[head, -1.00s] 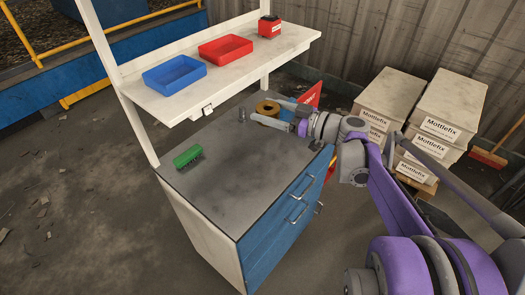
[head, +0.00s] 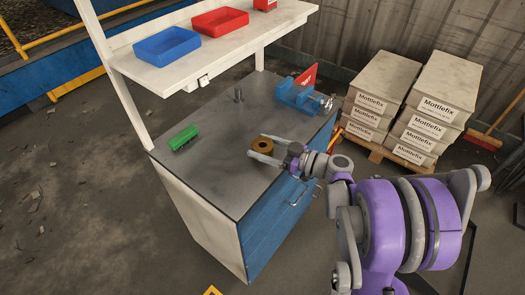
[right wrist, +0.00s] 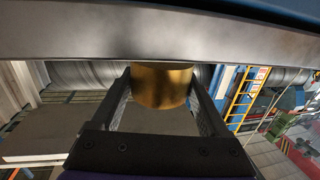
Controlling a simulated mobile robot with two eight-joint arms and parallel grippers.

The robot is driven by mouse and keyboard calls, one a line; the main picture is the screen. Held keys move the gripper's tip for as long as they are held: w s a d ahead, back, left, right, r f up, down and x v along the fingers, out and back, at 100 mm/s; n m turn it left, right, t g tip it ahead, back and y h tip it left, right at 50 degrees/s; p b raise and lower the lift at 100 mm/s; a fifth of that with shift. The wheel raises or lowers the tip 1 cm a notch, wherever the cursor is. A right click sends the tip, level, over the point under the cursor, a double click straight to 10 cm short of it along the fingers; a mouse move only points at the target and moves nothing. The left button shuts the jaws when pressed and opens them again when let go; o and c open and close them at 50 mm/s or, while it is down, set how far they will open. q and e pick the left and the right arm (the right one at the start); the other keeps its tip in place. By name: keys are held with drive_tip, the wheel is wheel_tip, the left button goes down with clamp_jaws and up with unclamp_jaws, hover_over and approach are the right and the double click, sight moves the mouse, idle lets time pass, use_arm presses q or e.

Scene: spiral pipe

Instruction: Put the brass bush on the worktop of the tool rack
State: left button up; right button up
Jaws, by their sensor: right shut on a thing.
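The brass bush (head: 262,143) is a short golden ring with a dark hole, near the right front part of the grey worktop (head: 215,180). My right gripper (head: 256,149) is shut on it, one finger on each side. In the right wrist view the bush (right wrist: 160,86) sits between the two fingers, its upper part hidden by a grey bar. I cannot tell whether the bush touches the worktop. The tool rack has blue drawers (head: 268,232) below and a white shelf (head: 215,52) above. My left gripper is not in view.
A green brush (head: 184,137) lies at the worktop's left, and a small grey peg (head: 238,95) stands at the back. A blue vice (head: 297,95) is at the back right. The front left of the worktop is clear. Stacked boxes (head: 415,105) stand right of the rack.

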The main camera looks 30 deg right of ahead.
drive_tip(key=shift+f, duration=0.85)
drive_tip(key=shift+f, duration=0.1)
drive_tip(key=o, duration=1.6)
drive_tip(key=shift+s+d, duration=0.25)
drive_tip(key=shift+s, duration=0.05)
drive_tip(key=v, duration=1.1)
drive_tip(key=shift+s, duration=0.15)
